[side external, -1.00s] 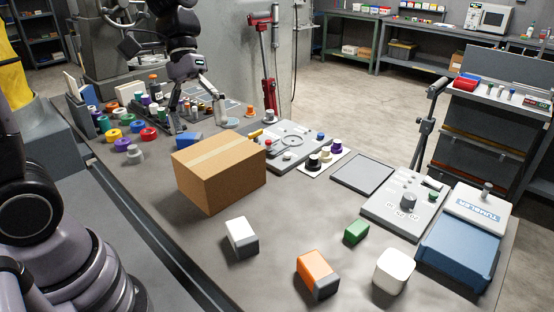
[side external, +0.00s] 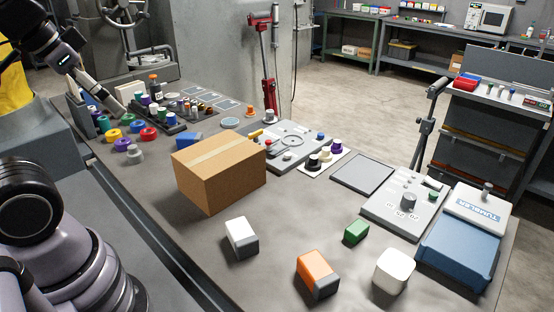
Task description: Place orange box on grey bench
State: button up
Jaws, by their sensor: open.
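The orange box (side external: 316,268), with a grey lower part, stands on the near part of the grey bench (side external: 200,245). It is clear of the white-and-grey box on its left and the white block on its right. My gripper (side external: 118,112) is at the far left end of the bench, over the coloured rings and small bottles, far from the orange box. It is open with nothing seen in it. Its fingertips are small in this view.
A large cardboard box (side external: 220,172) stands between my gripper and the orange box. A white-and-grey box (side external: 241,236), green block (side external: 356,231) and white block (side external: 394,270) stand near the orange box. A blue tumbler machine (side external: 460,245) fills the right end. Bare bench lies left of the white-and-grey box.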

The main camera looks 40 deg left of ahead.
jog(key=w+d+n+g, duration=0.2)
jog(key=w+d+n, duration=0.25)
jog(key=w, duration=0.55)
jog(key=n+g, duration=0.3)
jog(key=n, duration=0.6)
send_over(318, 267)
notch_tip(318, 267, down, 21)
jog(key=shift+n+g, duration=0.25)
jog(key=shift+g, duration=0.05)
jog(key=f, duration=0.9)
jog(key=shift+d, duration=0.25)
jog(key=f, duration=0.5)
jog(key=shift+a+f, duration=0.3)
jog(key=shift+f, duration=0.05)
jog(key=c, duration=1.3)
jog(key=shift+r, duration=0.1)
